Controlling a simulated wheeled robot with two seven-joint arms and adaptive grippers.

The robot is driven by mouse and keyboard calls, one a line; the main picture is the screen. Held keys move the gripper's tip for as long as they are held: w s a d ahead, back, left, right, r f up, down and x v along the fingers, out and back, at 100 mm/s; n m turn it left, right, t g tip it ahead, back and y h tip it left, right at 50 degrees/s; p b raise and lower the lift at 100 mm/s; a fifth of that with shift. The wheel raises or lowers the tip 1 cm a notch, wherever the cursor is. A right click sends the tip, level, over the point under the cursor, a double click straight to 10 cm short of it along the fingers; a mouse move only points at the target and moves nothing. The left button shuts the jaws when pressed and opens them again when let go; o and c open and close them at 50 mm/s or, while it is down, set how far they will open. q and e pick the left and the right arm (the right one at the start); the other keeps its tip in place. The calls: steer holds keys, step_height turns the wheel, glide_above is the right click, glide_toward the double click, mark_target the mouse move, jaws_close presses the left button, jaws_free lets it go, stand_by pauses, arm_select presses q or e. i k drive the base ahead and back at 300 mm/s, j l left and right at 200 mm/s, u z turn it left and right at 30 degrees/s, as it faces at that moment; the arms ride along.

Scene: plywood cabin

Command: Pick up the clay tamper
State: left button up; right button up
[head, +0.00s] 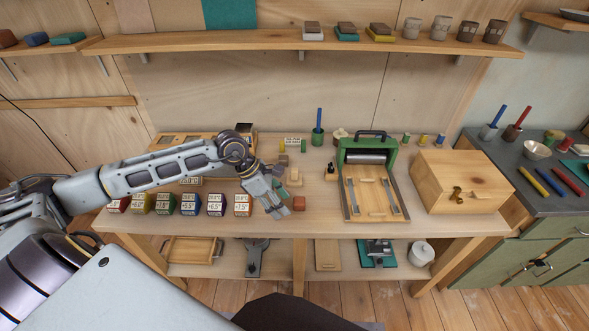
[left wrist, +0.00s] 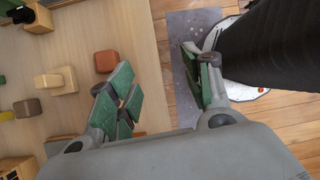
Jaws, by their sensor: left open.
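A terracotta-coloured block (head: 299,203), which looks like the clay tamper though I cannot be sure, sits near the workbench's front edge. It also shows in the left wrist view (left wrist: 107,61), just beyond one finger. My left gripper (head: 278,205) is open and empty, pointing down just left of the block in the head view. The block is outside the jaws, not between them. In the left wrist view the green-padded fingers (left wrist: 160,92) are wide apart over the bench edge and floor. My right gripper is not in view.
A tan block with a knob (head: 295,176) and other small blocks stand behind. Several coloured label boxes (head: 190,204) line the front edge at left. A green roller press (head: 365,155) and a wooden box (head: 460,181) stand to the right.

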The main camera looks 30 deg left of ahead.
mark_target(293, 179)
steer(key=i+j, duration=0.55)
steer(key=i, duration=0.2)
